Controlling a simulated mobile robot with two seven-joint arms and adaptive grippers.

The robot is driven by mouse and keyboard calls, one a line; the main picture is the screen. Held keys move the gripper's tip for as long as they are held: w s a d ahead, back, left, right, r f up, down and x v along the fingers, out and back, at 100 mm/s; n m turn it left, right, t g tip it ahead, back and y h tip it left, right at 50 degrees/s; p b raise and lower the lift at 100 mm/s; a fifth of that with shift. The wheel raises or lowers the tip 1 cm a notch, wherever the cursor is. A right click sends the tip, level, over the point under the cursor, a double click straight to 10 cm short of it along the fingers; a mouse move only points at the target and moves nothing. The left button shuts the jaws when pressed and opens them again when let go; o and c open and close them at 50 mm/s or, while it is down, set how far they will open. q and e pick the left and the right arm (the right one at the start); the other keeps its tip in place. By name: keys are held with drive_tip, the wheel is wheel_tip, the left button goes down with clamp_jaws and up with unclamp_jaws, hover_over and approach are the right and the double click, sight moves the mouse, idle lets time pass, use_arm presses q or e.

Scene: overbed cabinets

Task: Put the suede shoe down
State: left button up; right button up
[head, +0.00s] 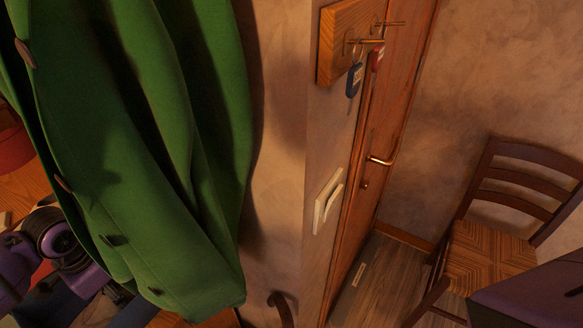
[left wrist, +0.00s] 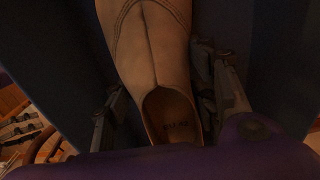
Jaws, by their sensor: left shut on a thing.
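The tan suede shoe (left wrist: 155,45) fills the middle of the left wrist view, its heel opening toward the camera and its toe pointing away. My left gripper (left wrist: 165,90) has one finger on each side of the shoe and is shut on it. The toe runs out of the top of the view, so what lies under it is hidden. In the head view my purple left arm shows at the lower left, partly behind the green coat; the shoe and left gripper cannot be made out there. My right gripper is in neither view.
A green coat (head: 150,150) hangs large at the left of the head view. A key rack (head: 340,40) with keys, a wooden door (head: 385,120) and a chair (head: 500,235) stand to the right. Dark blue surfaces (left wrist: 60,60) flank the shoe in the left wrist view.

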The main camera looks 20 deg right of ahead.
use_arm(q)
drive_tip(key=o, duration=1.4)
wheel_tip(320, 180, up, 12)
drive_tip(key=shift+p, duration=0.45)
drive_tip(key=shift+r, duration=0.1)
